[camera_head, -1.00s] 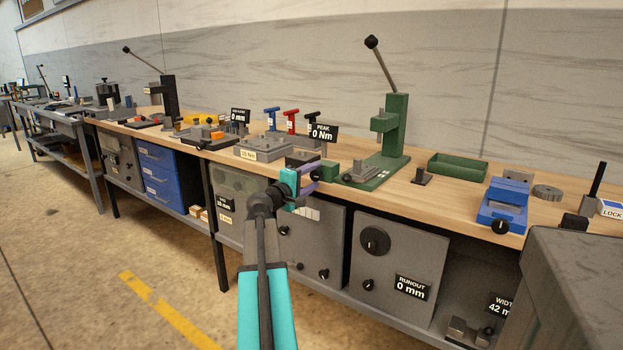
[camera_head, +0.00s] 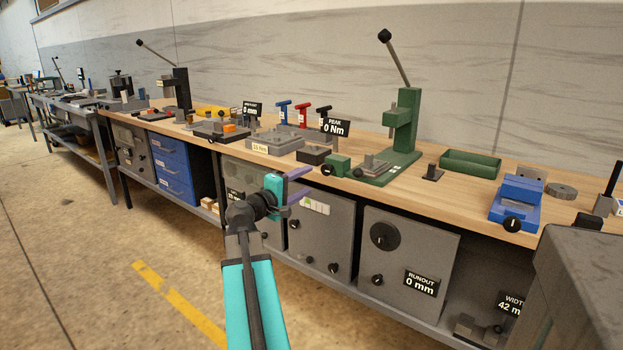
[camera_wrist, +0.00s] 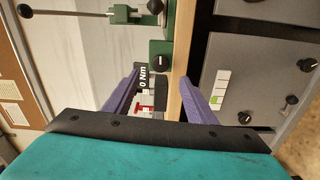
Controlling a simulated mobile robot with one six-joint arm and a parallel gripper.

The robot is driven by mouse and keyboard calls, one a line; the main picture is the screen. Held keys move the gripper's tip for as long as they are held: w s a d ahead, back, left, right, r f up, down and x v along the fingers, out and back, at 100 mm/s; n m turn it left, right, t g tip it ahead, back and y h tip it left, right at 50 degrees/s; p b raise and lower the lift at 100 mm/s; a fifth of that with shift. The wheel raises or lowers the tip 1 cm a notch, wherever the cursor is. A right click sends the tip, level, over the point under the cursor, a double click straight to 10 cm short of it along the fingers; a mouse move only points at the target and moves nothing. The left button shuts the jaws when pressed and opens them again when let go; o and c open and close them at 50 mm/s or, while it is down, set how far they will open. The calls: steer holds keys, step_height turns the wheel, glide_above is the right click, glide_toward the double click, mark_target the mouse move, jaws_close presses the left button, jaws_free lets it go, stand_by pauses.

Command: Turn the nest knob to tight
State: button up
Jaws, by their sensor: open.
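A small green block with a round black knob (camera_head: 327,170) stands at the bench's front edge, beside the green lever press (camera_head: 403,130). No label that I can read names it as the nest knob. In the wrist view the knob (camera_wrist: 162,60) faces me, with a pale pointer line, beyond and roughly between my fingertips. My gripper (camera_head: 308,182) is open and empty, its purple fingers pointing toward the bench, left of the knob and apart from it. Both fingers also show in the wrist view (camera_wrist: 160,80).
A "PEAK 0 Nm" sign (camera_head: 335,127) and red and blue T-handles (camera_head: 304,115) stand behind. Grey cabinets with other black knobs (camera_head: 383,236) sit under the bench (camera_head: 465,205). A blue vise (camera_head: 515,203) is at right. A grey box (camera_head: 585,290) fills the lower right.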

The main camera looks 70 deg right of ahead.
steer(key=shift+v, duration=1.55)
steer(key=shift+w, duration=0.1)
